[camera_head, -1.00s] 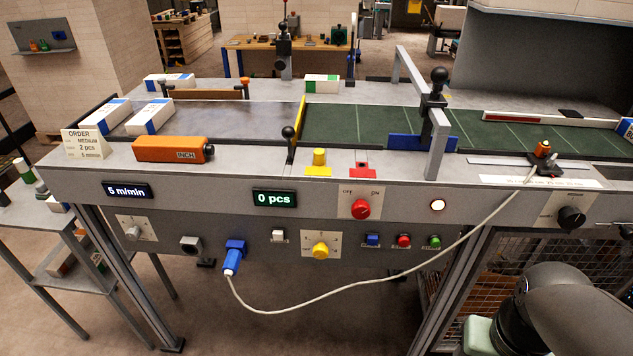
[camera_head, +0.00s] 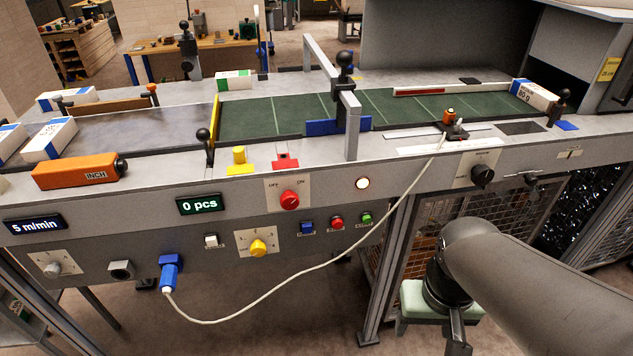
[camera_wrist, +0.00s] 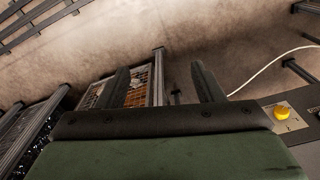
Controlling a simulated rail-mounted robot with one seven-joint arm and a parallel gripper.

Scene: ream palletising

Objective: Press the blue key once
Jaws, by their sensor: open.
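In the head view my arm and gripper hang at the lower right, apart from the panel, below and to the right of the key. The fingertips are hard to make out there. The key is not seen in the wrist view.
A pale cable loops from a blue plug (camera_head: 170,272) up to the bench top, passing below the buttons. A yellow knob (camera_head: 257,247) and red switch (camera_head: 289,200) sit near the key. The counter (camera_head: 199,204) reads 0 pcs. Wire-mesh guards (camera_head: 415,245) stand under the bench.

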